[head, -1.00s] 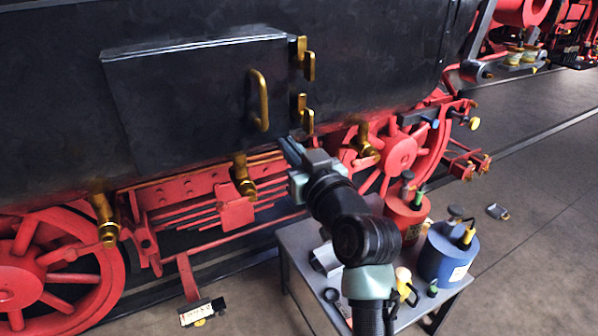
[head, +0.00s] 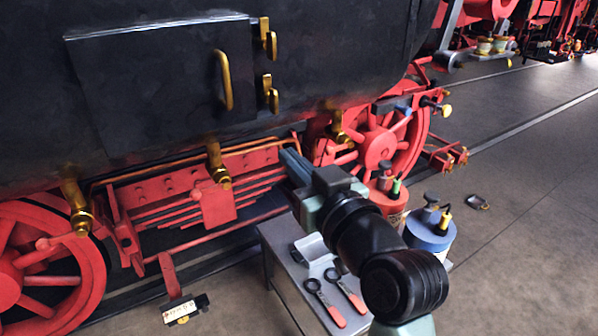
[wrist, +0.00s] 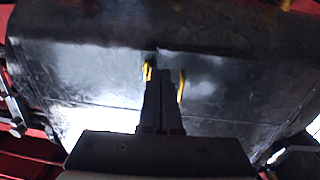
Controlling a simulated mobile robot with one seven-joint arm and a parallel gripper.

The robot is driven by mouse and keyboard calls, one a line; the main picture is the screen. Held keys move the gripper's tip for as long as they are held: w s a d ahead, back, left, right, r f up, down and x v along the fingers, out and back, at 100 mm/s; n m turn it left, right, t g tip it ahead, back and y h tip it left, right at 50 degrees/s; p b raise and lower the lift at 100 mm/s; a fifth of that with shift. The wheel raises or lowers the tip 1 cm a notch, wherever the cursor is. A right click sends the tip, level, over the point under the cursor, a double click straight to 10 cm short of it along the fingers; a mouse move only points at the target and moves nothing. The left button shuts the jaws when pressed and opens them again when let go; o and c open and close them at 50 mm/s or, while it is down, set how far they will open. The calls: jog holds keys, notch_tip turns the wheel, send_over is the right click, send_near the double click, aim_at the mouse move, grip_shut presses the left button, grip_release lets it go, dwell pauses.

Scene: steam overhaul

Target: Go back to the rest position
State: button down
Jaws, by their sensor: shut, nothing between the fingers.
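My gripper (head: 291,160) is in the middle of the head view, in front of the locomotive's red springs and below the black tank side. Its fingers are together with nothing between them; they also show closed in the wrist view (wrist: 163,75). The black tank panel (head: 160,90) carries a brass handle (head: 222,80) and brass latches at its right edge. The panel lies flat against the tank side. The gripper is apart from the handle and the latches. In the wrist view the tank side (wrist: 100,80) fills most of the picture above the fingers.
A grey table (head: 283,265) stands below my arm, with two red-handled ring tools (head: 328,304) and a grey holder (head: 312,248). A red can (head: 388,208) and a blue can (head: 428,236) stand at its right. Open floor (head: 530,220) lies at the right.

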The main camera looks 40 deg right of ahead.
jog(key=w+a+r+n+t+y, duration=0.25)
jog(key=a+r+t, duration=0.25)
jog(key=a+r, duration=1.05)
jog(key=s+a+r+t+y, duration=0.1)
jog(key=s+a+r+t, duration=0.1)
jog(key=s+a+r, duration=0.2)
jog(key=s+a+r+n+t+y, duration=0.1)
jog(key=s+a+r+t+y, duration=0.1)
jog(key=a+r, duration=0.6)
jog(key=s+a+t, duration=0.1)
jog(key=s+a, duration=0.1)
jog(key=a, duration=0.1)
jog(key=shift+w, duration=0.1)
